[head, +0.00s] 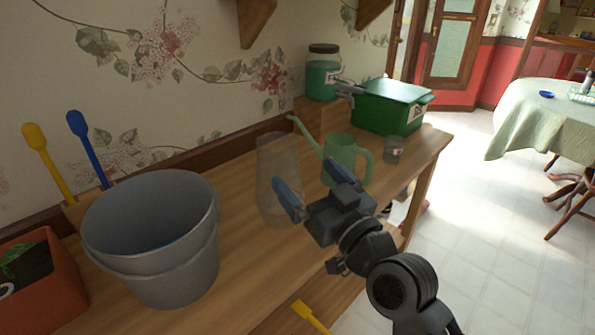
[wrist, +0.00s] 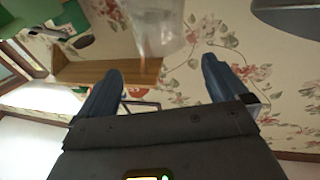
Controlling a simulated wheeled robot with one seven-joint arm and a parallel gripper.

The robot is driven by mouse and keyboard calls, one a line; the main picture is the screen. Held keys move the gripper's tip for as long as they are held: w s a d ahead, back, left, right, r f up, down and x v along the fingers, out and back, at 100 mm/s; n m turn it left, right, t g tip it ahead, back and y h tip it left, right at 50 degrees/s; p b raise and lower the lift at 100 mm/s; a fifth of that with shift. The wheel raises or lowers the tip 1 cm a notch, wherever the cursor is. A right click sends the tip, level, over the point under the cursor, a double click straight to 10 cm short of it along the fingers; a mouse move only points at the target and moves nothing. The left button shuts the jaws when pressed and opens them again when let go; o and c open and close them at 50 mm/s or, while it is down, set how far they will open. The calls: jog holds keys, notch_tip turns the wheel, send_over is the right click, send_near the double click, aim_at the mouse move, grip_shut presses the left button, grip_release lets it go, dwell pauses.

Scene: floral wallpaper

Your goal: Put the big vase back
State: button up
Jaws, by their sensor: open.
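A tall translucent glass vase (head: 277,172) stands upright on the wooden bench, between the grey bucket and the green watering can. My gripper (head: 310,186) is open and empty, to the right of the vase, and its left finger overlaps the vase's lower right side in the head view. In the wrist view the clear vase (wrist: 155,28) appears at the top, beyond the gap between the two blue fingers of my gripper (wrist: 162,70). I cannot tell whether a finger touches the vase.
The wooden bench (head: 245,235) runs along the wallpapered wall. A grey bucket (head: 160,255) stands at left, a green watering can (head: 346,155) right behind my gripper. A small grey pot (head: 393,149), green box (head: 388,106) and green-filled jar (head: 323,75) are farther back. Floor at right is open.

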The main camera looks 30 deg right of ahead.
jog(key=shift+s, duration=0.35)
jog(key=s+f+m+g+h, duration=0.1)
jog(key=s+f, duration=0.4)
jog(key=s, duration=0.4)
jog(key=s+f+m+g+h, duration=0.1)
jog(key=s+f, duration=0.4)
jog(key=s, duration=0.3)
jog(key=s+n+g, duration=0.1)
jog(key=s+g, duration=0.2)
jog(key=s, duration=1.8)
jog(key=shift+a+r, duration=0.25)
jog(key=shift+a, duration=0.2)
